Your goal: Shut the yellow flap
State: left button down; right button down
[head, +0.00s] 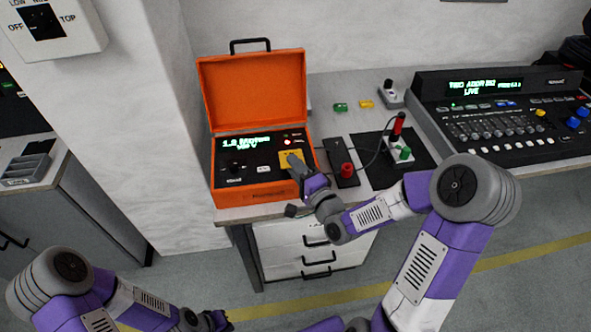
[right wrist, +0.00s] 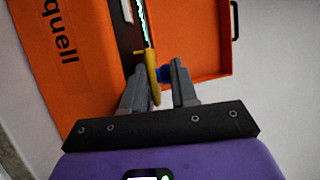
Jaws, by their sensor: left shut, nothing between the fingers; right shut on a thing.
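The yellow flap (head: 289,156) is at the right of the dark panel inside an orange case (head: 262,197). In the right wrist view the flap (right wrist: 153,80) shows nearly edge-on between the fingers, standing out from the panel. My right gripper (head: 296,163) is shut on it; it also shows in the right wrist view (right wrist: 157,88). The fingers partly hide the flap, so I cannot tell its exact angle. A small blue part (right wrist: 164,73) shows beside the flap. My left gripper (head: 218,321) is shut and empty low in the head view, far from the case.
The case's orange lid (head: 253,90) stands open behind the panel. Right of the case are a dark strip with a red knob (head: 347,170), a black plate with a red-handled plug (head: 397,124) and a mixing console (head: 490,125). A wall column (head: 150,120) stands left.

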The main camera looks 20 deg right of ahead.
jog(key=shift+w+r, duration=0.1)
jog(key=shift+r, duration=0.15)
jog(key=c, duration=1)
grip_release()
jog(key=shift+c, duration=0.2)
jog(key=shift+f, duration=0.45)
